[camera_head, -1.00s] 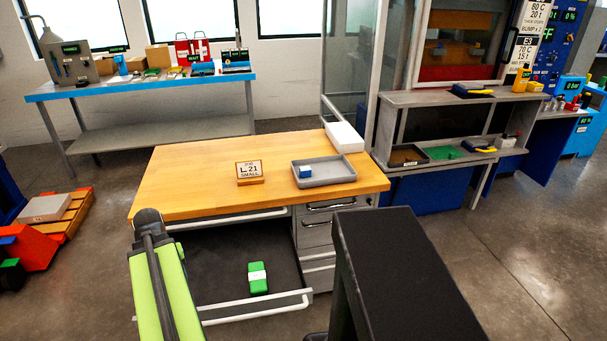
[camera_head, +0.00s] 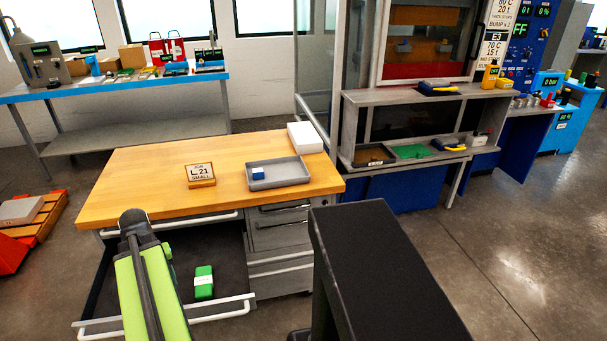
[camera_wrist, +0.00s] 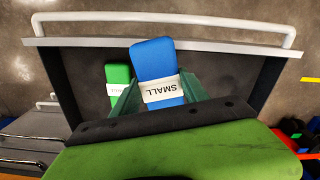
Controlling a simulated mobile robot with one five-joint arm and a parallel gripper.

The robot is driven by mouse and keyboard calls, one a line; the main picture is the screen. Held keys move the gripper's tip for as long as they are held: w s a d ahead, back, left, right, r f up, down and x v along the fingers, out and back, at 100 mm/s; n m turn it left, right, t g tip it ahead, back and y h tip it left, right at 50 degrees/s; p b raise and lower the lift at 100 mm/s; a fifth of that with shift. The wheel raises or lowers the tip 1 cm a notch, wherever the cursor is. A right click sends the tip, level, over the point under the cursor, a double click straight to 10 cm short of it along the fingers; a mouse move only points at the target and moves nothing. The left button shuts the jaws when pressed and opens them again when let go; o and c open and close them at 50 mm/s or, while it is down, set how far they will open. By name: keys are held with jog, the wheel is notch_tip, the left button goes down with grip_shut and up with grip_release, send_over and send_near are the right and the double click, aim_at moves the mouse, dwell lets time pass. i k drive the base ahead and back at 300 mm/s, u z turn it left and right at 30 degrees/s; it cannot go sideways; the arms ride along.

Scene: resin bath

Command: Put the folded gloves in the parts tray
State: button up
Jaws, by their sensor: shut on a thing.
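My gripper (camera_wrist: 160,96) is shut on a blue folded bundle with a white band reading SMALL, the folded gloves (camera_wrist: 154,62), in the wrist view. They are held over the open drawer (camera_wrist: 230,72). A green banded bundle (camera_wrist: 118,74) lies in the drawer and also shows in the head view (camera_head: 204,281). The grey parts tray (camera_head: 290,183) sits on the wooden bench top with a small blue-and-white block (camera_head: 258,173) in it. In the head view my arm hides the gripper and the blue gloves.
The wooden bench (camera_head: 130,185) carries a sign (camera_head: 200,175) reading L_21 SMALL, left of the tray, and a white box (camera_head: 305,137) behind it. The drawer stands out below the bench front, with a white handle (camera_head: 215,310). Open floor lies at right.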

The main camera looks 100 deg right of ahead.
aim_at(288, 173)
jog(key=u, duration=0.1)
jog(key=k, duration=2.15)
jog(key=z, duration=1.2)
jog(key=i, duration=0.95)
jog(key=z, duration=0.05)
